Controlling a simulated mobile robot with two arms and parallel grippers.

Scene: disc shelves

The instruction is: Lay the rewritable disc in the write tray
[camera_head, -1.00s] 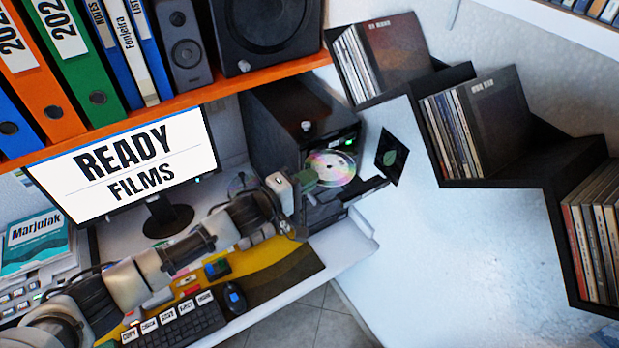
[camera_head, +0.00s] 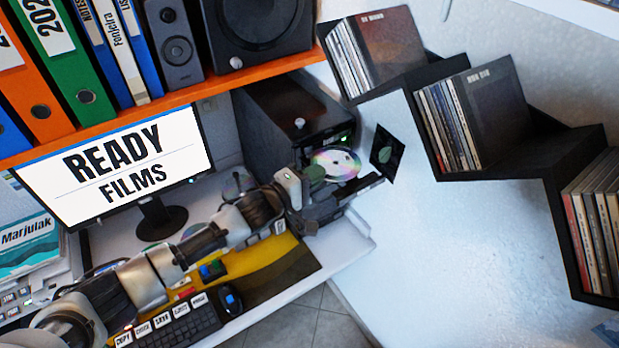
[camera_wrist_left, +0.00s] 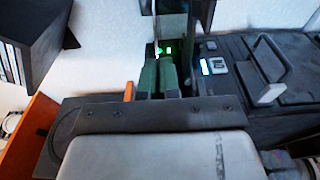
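A shiny rainbow-tinted disc (camera_head: 337,164) shows at the front of a black drive tower (camera_head: 287,112) in the head view. My left gripper (camera_head: 313,176) is at the disc's left edge, its greenish fingers close together, and appears shut on it. The disc is tilted, clear above a dark tray (camera_head: 350,194) that sticks out from the tower; whether they touch I cannot tell. In the left wrist view the green fingers (camera_wrist_left: 158,76) are nearly together, with a thin dark strip beyond them, perhaps the disc edge-on. My right gripper is not in view.
A second disc (camera_head: 238,184) is on the desk behind my arm. A monitor (camera_head: 118,168) reads "READY FILMS". A stepped black shelf (camera_head: 490,170) holds discs at the right. Keyboard (camera_head: 172,326) and mouse (camera_head: 230,299) lie in front of the arm.

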